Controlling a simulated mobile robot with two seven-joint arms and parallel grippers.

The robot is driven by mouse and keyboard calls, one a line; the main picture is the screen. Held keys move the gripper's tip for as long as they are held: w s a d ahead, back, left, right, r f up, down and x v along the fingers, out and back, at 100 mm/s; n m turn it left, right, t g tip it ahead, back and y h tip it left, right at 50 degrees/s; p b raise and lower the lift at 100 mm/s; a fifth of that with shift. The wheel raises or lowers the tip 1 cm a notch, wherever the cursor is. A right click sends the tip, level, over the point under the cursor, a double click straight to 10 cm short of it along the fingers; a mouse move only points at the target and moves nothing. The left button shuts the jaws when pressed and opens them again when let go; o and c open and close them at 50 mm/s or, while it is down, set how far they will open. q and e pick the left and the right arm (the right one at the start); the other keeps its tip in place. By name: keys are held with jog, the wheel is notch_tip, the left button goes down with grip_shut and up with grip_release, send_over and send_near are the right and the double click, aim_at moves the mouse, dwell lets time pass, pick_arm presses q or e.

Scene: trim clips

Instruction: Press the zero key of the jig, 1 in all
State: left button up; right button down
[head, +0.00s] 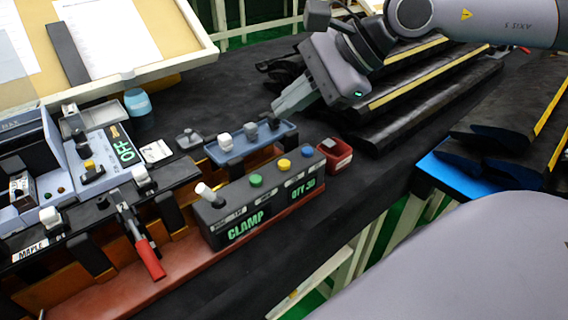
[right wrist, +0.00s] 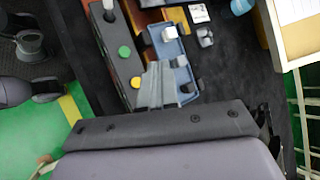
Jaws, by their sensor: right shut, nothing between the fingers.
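The jig's dark control box (head: 265,199) shows CLAMP and QTY 30 in green. On its top are a white-tipped lever (head: 205,190), a green key (head: 256,181), a yellow key (head: 284,164) and a blue key (head: 307,151). The small key labels are too small to read, so I cannot tell which is the zero key. The green key (right wrist: 124,51) and yellow key (right wrist: 136,82) also show in the right wrist view. My right gripper (head: 280,108) is shut and empty, above and behind the box, apart from the keys. My left gripper is not in view.
A blue tray (head: 225,156) with clips stands behind the box; a small red bin (head: 343,162) is at its right end. A red-handled clamp (head: 149,258) is left. Long black trim pieces (head: 420,105) lie at the right. Bare black cloth (head: 365,195) is right of the box.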

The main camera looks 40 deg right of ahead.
jog(key=b, duration=0.4)
send_over(290, 163)
notch_tip(290, 163, down, 6)
jog(key=shift+f, duration=0.15)
jog(key=shift+f+b, duration=0.5)
jog(key=shift+b, duration=0.15)
pick_arm(q)
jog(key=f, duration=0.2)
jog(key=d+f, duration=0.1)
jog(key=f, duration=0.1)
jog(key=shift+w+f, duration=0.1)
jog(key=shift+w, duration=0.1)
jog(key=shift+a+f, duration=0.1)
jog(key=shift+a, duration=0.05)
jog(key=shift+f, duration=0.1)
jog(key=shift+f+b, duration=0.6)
jog(key=shift+b, duration=0.05)
pick_arm(e)
jog(key=shift+f, duration=0.4)
